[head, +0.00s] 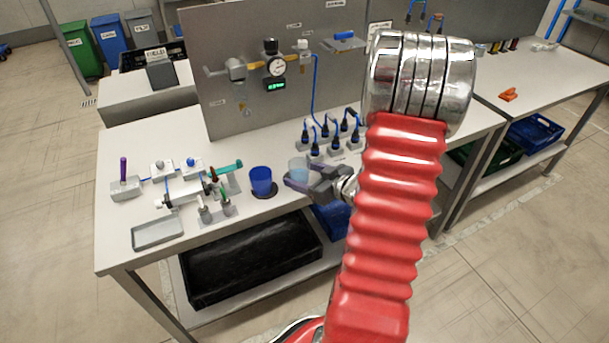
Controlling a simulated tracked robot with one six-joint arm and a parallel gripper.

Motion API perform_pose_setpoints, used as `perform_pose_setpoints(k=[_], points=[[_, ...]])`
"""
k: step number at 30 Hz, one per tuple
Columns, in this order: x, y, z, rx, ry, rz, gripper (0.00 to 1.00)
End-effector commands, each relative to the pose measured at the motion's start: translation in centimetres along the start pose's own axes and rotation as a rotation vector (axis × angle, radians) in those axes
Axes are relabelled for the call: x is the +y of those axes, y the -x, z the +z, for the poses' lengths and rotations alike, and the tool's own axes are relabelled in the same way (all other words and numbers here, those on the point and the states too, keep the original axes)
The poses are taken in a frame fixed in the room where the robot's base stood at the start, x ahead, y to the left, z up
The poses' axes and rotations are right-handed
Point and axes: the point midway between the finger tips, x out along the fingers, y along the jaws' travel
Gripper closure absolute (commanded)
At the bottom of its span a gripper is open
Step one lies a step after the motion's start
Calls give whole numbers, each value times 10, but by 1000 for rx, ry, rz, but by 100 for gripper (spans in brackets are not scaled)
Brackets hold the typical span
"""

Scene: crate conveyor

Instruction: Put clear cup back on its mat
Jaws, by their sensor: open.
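The clear cup (298,166) is a pale, bluish see-through cup on the white bench, right of the blue cup. My gripper (297,181) reaches in from the right at the cup, with its fingers apart. The near finger hides the cup's lower part, so I cannot tell whether the fingers touch it or what is under it. A dark round mat (268,194) shows under the blue cup (261,179). No other mat is clearly visible.
Several blue-capped connectors with hoses (333,135) stand behind my gripper. Valve fixtures (205,190) and a grey tray (158,233) are at left. A grey panel (235,110) with a gauge rises behind.

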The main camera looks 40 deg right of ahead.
Motion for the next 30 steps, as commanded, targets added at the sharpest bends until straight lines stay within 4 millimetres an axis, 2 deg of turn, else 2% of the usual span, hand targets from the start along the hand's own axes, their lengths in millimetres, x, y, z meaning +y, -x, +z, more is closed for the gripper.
perform_pose_setpoints(k=[5,8,30], points=[[0,2,-2,1,0,1,34],[1,10,-2,1,0,3,34],[2,107,-2,1,0,4,34]])
